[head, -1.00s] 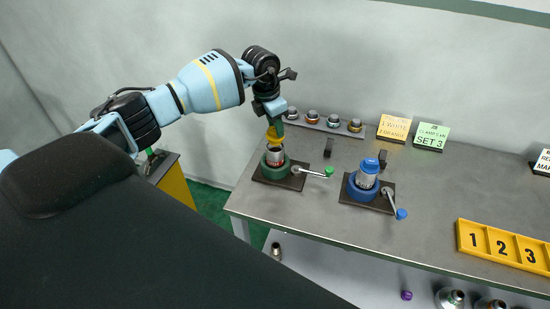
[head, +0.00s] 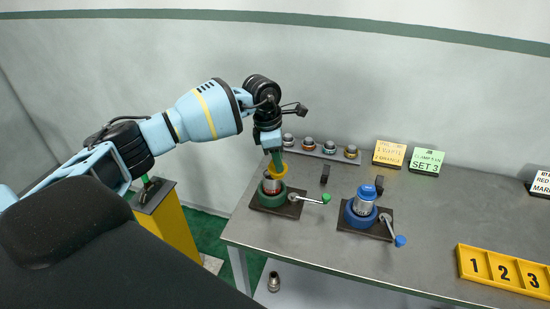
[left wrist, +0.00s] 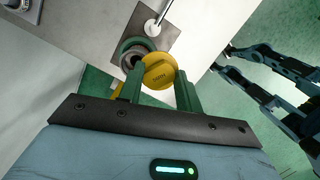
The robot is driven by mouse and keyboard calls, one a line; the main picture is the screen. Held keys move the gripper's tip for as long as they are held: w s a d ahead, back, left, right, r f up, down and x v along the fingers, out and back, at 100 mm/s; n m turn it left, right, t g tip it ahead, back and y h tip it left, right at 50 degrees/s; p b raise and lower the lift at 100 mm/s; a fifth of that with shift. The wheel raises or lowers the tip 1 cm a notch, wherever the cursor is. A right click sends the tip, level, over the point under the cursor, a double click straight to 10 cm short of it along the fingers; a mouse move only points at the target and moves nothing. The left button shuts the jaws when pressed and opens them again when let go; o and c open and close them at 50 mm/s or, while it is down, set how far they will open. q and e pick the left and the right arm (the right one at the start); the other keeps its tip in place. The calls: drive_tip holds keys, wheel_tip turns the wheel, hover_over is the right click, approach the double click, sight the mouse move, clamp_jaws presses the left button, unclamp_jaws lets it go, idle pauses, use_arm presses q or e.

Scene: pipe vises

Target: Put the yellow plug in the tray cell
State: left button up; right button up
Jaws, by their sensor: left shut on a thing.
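My left gripper (head: 278,157) is shut on the yellow plug (head: 279,171). It holds the plug at the top of the pipe in the green vise (head: 268,199); I cannot tell whether plug and pipe touch. In the left wrist view the plug (left wrist: 158,72) is a round yellow disc between the green fingers (left wrist: 158,90), overlapping the vise ring beside it. The yellow tray (head: 488,281) is at the right front of the table, with cells marked 1, 2 and 3; its right end is cut off. My right gripper is not clearly seen.
A blue vise (head: 359,217) with a blue-capped pipe stands right of the green one. Both vises have crank handles. A rack of several fittings (head: 325,152) and signs (head: 390,153) stand behind. The table (head: 440,220) is mostly clear between the blue vise and the tray.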

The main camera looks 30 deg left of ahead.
use_arm(q)
drive_tip(key=s+d+m+g+y, duration=0.1)
drive_tip(key=s+d+m, duration=0.4)
drive_tip(key=s+m, duration=0.3)
drive_tip(key=s+d+m+g, duration=0.2)
drive_tip(key=s+d+m, duration=0.3)
drive_tip(key=m, duration=1.1)
drive_tip(key=s, duration=0.3)
drive_tip(key=shift+s+m+y, duration=0.3)
drive_tip(key=shift+y, duration=0.1)
drive_tip(key=shift+d, duration=0.15)
